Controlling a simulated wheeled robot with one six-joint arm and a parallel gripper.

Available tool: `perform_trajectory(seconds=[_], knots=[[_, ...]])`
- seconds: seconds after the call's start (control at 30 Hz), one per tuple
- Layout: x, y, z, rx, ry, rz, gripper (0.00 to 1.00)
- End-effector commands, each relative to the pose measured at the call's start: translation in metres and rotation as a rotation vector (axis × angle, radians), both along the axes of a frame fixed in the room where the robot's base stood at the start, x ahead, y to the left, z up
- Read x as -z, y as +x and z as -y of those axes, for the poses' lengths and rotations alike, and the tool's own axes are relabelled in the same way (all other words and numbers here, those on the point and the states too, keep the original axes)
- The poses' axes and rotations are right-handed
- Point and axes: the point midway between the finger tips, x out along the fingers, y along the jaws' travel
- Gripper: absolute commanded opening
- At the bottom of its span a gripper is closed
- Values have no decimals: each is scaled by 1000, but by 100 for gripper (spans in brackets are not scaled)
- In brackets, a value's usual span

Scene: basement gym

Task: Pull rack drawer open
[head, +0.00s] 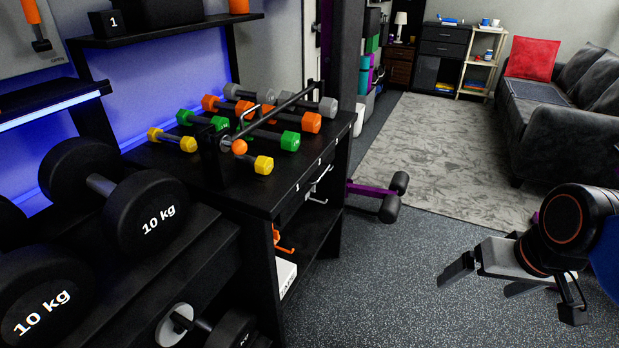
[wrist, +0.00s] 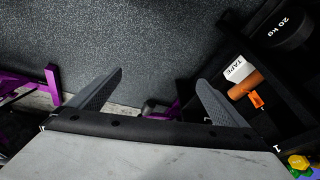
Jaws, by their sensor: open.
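The black rack (head: 262,200) stands left of centre in the head view, with small coloured dumbbells on its top. A drawer front (head: 297,205) lies under the top, on the side facing the aisle; it looks shut, though it is dark and seen at a slant. A silver handle (head: 319,184) sticks out from it. My gripper (head: 475,284) is open and empty at the right, over the floor and well apart from the handle. In the wrist view its two fingers (wrist: 159,80) are spread with nothing between them; I cannot make out the drawer handle there.
Large black 10 kg dumbbells (head: 150,212) sit at the left. A purple bench with black rollers (head: 392,198) stands on the floor beyond the rack. A white tape box (wrist: 238,70) lies on the lower shelf. The speckled floor (head: 375,290) between rack and gripper is clear.

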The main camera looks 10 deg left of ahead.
Motion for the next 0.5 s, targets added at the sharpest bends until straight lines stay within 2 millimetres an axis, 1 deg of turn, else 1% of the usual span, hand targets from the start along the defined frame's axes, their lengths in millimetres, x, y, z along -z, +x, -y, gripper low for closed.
perform_trajectory(seconds=[0.1, 0.23, 0.37, 0.5], knots=[[11, 9, -21, 66, 119, -105, 100], [20, 20, -48, 154, 267, -229, 100], [24, 34, -75, 245, 414, -353, 100], [26, 54, -101, 350, 571, -484, 100]])
